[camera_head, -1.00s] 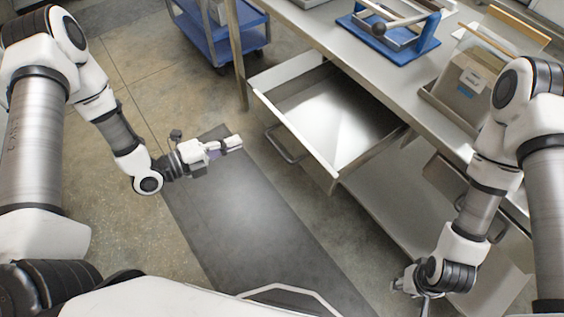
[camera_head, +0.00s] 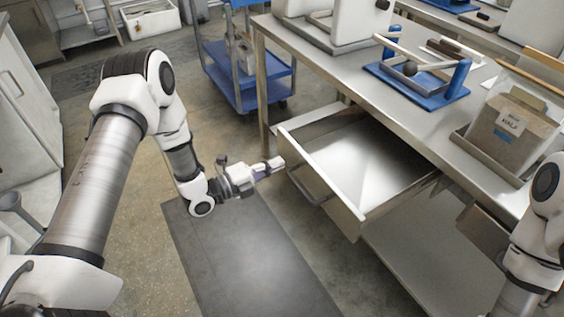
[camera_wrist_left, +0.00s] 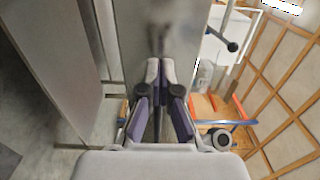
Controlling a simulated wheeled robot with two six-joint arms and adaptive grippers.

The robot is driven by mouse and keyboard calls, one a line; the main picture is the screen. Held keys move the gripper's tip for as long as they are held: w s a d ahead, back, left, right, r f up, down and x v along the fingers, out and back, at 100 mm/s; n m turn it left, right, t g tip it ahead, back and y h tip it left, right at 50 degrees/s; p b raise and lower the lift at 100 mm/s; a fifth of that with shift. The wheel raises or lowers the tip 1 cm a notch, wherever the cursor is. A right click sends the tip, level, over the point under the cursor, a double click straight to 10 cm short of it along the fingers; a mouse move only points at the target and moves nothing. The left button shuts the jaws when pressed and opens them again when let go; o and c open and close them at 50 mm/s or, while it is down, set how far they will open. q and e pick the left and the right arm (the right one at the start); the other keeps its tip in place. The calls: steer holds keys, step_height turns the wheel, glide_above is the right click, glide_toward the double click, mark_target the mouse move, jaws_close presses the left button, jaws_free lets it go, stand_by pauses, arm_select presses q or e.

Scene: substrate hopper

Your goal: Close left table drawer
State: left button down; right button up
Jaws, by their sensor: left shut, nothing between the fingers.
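The left table drawer (camera_head: 365,165) is pulled out from under the steel table (camera_head: 345,75), open and empty inside. Its front panel with a bar handle (camera_head: 306,186) faces my left side. My left gripper (camera_head: 279,162) is shut and empty, close to the far end of the drawer front. I cannot tell whether it touches the front. The left wrist view shows its fingers (camera_wrist_left: 165,75) together in front of a grey metal surface. My right arm (camera_head: 535,245) is at the right edge, and its gripper is out of the picture.
A blue cart (camera_head: 240,85) stands beyond the table's far leg. A dark mat (camera_head: 245,260) lies on the open floor before the drawer.

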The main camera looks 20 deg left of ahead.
mark_target(291, 159)
arm_select(q)
steer(key=shift+x, duration=1.2)
steer(key=shift+w+d+f+b, duration=0.1)
steer(key=shift+w+d+b, duration=0.25)
steer(key=shift+w, duration=0.05)
steer(key=b+x, duration=0.7)
steer(key=x, duration=0.8)
steer(key=shift+d+f, duration=0.15)
steer(key=shift+d, duration=0.05)
steer(key=b+x, duration=0.3)
steer(key=x, duration=0.5)
steer(key=shift+w, duration=0.15)
steer(key=shift+w+r, duration=0.15)
steer(key=shift+r, duration=0.4)
steer(key=shift+r, duration=0.1)
